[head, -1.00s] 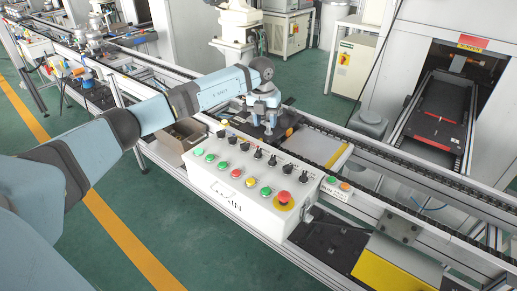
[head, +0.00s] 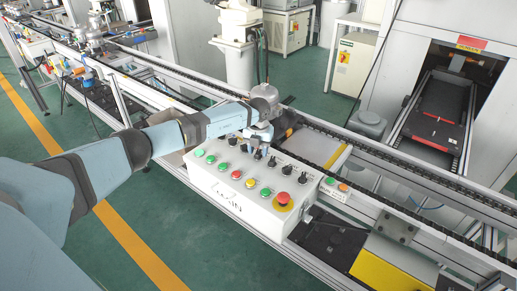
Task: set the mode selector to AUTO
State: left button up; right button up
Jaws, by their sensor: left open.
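The control box (head: 232,197) is white, with a sloped top that carries green, red and yellow buttons and a red emergency stop (head: 283,198). A row of black selector knobs runs along its back; one knob (head: 287,170) shows clear to the right of my gripper. The labels are too small to read, so I cannot tell which knob is the mode selector or where it points. My left gripper (head: 258,152) is open, pointing down over the middle of the knob row. Its fingers hide part of that row; contact with a knob cannot be told. My right gripper is not in view.
A conveyor rail (head: 400,205) runs behind the box. A small plate with a green and an orange button (head: 343,187) is at its right end. A yellow-edged block (head: 390,270) lies front right. A grey fixture plate (head: 312,146) is behind the box.

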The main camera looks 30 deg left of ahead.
pick_arm(q)
jog(key=shift+f, duration=0.1)
grip_shut()
dwell(0.3)
jog(key=shift+f+m+b, duration=0.15)
jog(key=shift+m+b, duration=0.8)
jog(key=shift+m, duration=0.05)
jog(key=m+b, duration=0.2)
jog(key=m, duration=0.1)
jog(key=shift+d, duration=0.1)
jog(key=m+b, duration=0.1)
jog(key=m, duration=0.1)
jog(key=shift+m+b, duration=0.3)
jog(key=shift+m, duration=0.6)
jog(key=shift+r, duration=0.2)
